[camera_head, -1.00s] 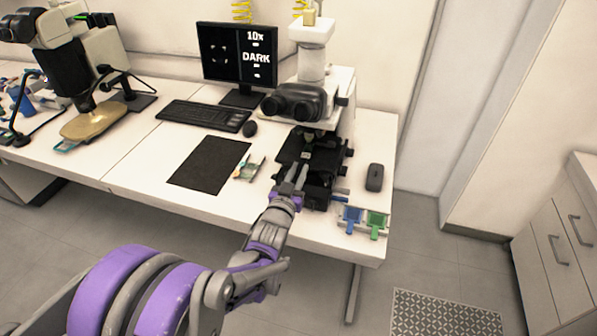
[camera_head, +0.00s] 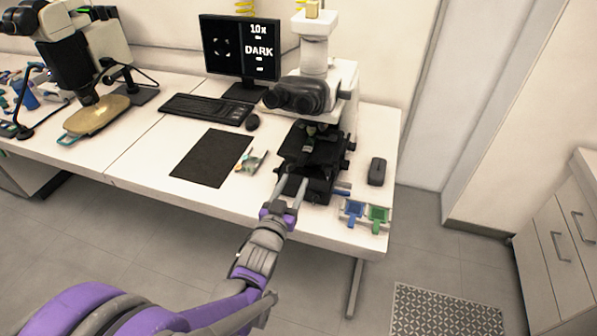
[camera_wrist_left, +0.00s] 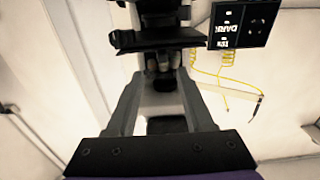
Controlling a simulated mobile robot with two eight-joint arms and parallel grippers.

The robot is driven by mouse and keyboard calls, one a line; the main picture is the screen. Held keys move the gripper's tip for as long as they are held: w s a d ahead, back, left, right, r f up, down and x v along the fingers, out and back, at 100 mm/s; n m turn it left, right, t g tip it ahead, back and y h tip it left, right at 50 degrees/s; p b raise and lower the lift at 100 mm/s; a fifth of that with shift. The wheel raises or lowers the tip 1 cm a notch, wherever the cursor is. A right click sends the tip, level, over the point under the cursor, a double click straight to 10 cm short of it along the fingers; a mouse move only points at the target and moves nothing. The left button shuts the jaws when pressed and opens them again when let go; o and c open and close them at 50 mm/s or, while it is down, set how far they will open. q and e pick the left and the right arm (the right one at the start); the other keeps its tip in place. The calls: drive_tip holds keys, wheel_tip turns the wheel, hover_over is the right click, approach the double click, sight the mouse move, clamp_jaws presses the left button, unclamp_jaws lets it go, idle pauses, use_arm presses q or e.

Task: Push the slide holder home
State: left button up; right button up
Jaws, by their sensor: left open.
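The large microscope (camera_head: 338,110) stands at the right of the bench, with a black stage (camera_head: 322,153) below its eyepieces. A small pale patch (camera_head: 307,149) shows on the stage; I cannot tell whether it is the slide holder. My left gripper (camera_head: 291,186) is open and empty at the bench's front edge, before the stage, its fingers pointing at the microscope. In the left wrist view both fingers (camera_wrist_left: 160,85) stand apart, with the dark stage (camera_wrist_left: 160,42) beyond them. How far in the slide holder sits cannot be told. My right gripper is not in view.
Blue (camera_head: 353,211) and green (camera_head: 377,215) holders lie at the front right corner. A dark handset-like object (camera_head: 377,171) lies right of the microscope. A black mat (camera_head: 211,158), small slide tray (camera_head: 250,160), mouse (camera_head: 252,122) and keyboard (camera_head: 207,108) lie to the left.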

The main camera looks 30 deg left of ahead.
use_arm(q)
drive_tip(key=shift+v, duration=1.6)
